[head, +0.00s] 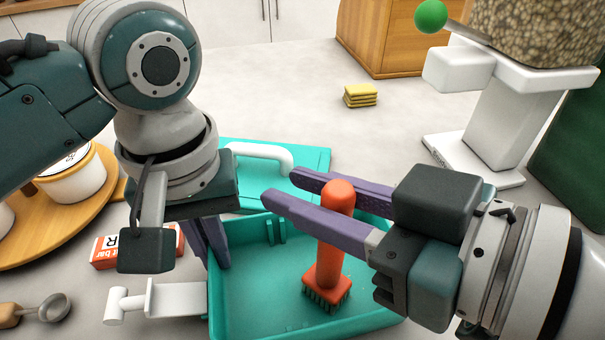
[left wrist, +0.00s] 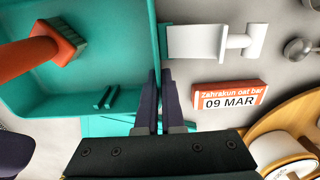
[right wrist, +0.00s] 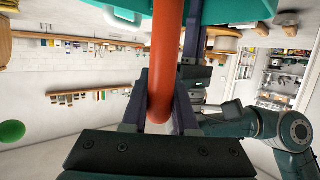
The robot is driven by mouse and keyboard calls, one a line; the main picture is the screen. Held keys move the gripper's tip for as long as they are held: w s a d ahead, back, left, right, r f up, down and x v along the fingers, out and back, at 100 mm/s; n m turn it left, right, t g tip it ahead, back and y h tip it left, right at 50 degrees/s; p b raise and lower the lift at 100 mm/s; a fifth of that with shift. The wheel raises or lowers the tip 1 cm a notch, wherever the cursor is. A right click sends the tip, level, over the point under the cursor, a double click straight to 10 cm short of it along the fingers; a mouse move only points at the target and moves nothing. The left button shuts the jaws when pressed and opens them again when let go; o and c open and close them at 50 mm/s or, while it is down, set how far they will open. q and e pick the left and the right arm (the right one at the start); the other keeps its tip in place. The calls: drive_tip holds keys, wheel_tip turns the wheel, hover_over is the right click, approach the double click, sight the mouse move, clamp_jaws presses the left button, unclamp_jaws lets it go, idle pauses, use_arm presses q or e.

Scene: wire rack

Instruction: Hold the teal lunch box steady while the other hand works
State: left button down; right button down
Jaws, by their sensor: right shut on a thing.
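The teal lunch box (head: 270,285) stands open on the counter, its teal lid (head: 310,165) with a white handle (head: 265,152) behind it. My left gripper (left wrist: 161,78) has its fingers on either side of the box's left wall, close against it. In the head view my left wrist hides part of that grip. My right gripper (head: 282,190) is shut on the orange handle of a brush (head: 328,262). The brush is upright, with its dark green bristles down inside the box. The handle also shows between the fingers in the right wrist view (right wrist: 166,70).
A white piece (head: 178,298) sticks out from the box's left side. An oat bar box (head: 105,252), a metal scoop (head: 54,307) and a wooden tray (head: 100,215) with white pots lie left. Yellow sponges (head: 360,95) and a white stand (head: 510,125) are farther back.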

drive_tip(key=shift+w+a, duration=0.2)
drive_tip(key=shift+w, duration=0.4)
drive_tip(key=shift+w+a, duration=0.15)
drive_tip(key=shift+w, duration=0.45)
drive_tip(key=shift+w, duration=0.1)
drive_tip(key=shift+w+a, duration=0.15)
drive_tip(key=shift+w, duration=0.15)
drive_tip(key=shift+s, duration=0.1)
drive_tip(key=s, duration=0.1)
drive_tip(key=s+d, duration=0.1)
drive_tip(key=s, duration=0.1)
drive_tip(key=shift+s+d, duration=0.1)
drive_tip(key=shift+s, duration=0.15)
